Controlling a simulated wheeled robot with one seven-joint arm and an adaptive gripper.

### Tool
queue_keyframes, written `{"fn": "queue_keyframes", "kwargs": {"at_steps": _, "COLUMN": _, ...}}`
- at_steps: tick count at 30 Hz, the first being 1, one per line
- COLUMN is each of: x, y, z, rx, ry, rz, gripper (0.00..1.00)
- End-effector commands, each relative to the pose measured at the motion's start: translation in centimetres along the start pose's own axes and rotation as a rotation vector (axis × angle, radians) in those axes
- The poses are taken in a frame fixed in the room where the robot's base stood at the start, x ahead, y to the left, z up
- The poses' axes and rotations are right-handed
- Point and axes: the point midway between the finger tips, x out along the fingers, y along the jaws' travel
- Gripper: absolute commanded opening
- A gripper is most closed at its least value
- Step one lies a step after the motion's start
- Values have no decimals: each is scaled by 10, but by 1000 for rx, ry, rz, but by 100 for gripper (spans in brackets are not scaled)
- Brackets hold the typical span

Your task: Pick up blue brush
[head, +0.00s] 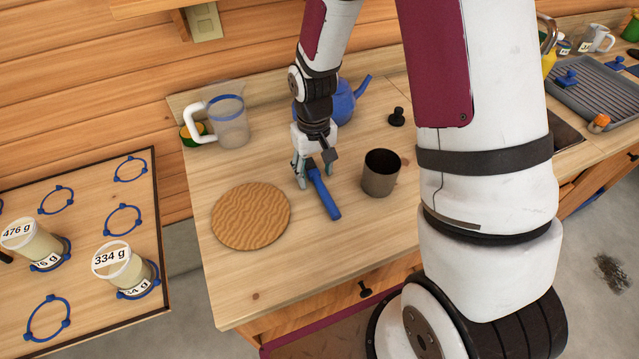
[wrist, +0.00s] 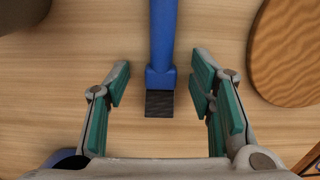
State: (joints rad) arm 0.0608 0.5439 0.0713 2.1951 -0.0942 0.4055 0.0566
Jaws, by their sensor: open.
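The blue brush (head: 325,195) lies on the wooden counter between the round wooden board and the dark metal cup. In the wrist view, the brush handle (wrist: 163,38) runs up out of the frame, and its dark bristle end (wrist: 159,103) points toward my gripper. My gripper (head: 307,176) is at the brush's far end in the head view, low over the counter. In the wrist view, my gripper (wrist: 160,80) is open, with one green-padded finger on each side of the brush's head end. Neither finger visibly touches the brush. The gap to the counter cannot be told.
The round wooden board (head: 251,216) lies left of the brush, and the metal cup (head: 380,173) stands right. A black knob-like object (head: 397,117) is at the back right. The counter's front is clear.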

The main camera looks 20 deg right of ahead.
Motion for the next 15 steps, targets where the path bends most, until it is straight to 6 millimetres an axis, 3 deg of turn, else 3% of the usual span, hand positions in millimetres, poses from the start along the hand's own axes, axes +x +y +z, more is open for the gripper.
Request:
{"fn": "queue_keyframes", "kwargs": {"at_steps": 6, "x": 0, "y": 0, "z": 0, "rx": 0, "ry": 1, "rz": 0, "gripper": 50}}
{"fn": "queue_keyframes", "kwargs": {"at_steps": 12, "x": 0, "y": 0, "z": 0, "rx": 0, "ry": 0, "rz": 0, "gripper": 4}}
{"fn": "queue_keyframes", "kwargs": {"at_steps": 15, "x": 0, "y": 0, "z": 0, "rx": 0, "ry": 0, "rz": 0, "gripper": 0}}
